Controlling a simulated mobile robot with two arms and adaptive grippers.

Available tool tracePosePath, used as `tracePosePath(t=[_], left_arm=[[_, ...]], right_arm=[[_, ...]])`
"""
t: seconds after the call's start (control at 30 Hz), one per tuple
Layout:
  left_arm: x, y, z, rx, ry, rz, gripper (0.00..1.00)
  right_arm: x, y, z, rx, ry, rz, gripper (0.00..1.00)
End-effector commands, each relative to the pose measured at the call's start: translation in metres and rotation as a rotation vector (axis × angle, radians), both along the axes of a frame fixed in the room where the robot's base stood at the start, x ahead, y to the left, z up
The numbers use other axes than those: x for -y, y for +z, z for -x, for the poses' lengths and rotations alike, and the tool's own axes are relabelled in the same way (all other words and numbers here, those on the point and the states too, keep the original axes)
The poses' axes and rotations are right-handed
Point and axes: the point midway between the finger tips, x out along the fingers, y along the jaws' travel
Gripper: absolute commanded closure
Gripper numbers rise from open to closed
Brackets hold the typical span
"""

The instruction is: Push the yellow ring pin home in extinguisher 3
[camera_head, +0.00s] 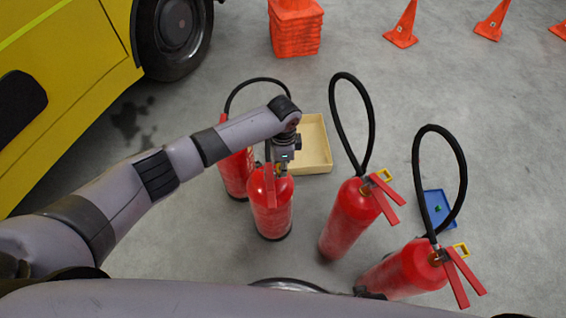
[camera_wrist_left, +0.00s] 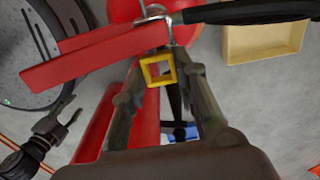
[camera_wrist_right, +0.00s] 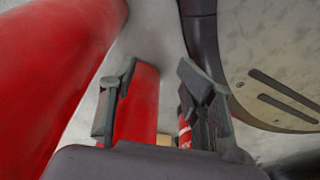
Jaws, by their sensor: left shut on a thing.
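Several red extinguishers stand in a row; no numbers are readable. My left gripper (camera_head: 281,168) is at the head of the second extinguisher from the left (camera_head: 271,212). In the left wrist view my left gripper (camera_wrist_left: 173,78) has its fingertips on either side of a yellow ring pin (camera_wrist_left: 158,60), shut on it, right beside the red handle levers (camera_wrist_left: 95,58). How deep the pin sits is hidden.
A beige tray (camera_head: 325,146) lies behind the held extinguisher, and a blue tray (camera_head: 431,199) lies at the right. Black hoses (camera_head: 374,115) loop up from the extinguishers. Orange cones (camera_head: 402,28) and a yellow vehicle (camera_head: 75,85) stand at the back.

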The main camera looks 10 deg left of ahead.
Motion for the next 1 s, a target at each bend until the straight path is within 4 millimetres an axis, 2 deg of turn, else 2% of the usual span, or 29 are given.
tracePosePath(t=[0.8,1.0], left_arm=[[0.0,-0.001,0.0,0.0,0.0,0.0,1.0],[0.0,0.0,0.0,0.0,0.0,0.0,1.0]], right_arm=[[0.0,-0.008,0.004,0.005,0.004,0.0,0.6],[0.012,-0.011,0.012,-0.013,0.004,0.018,0.6]])
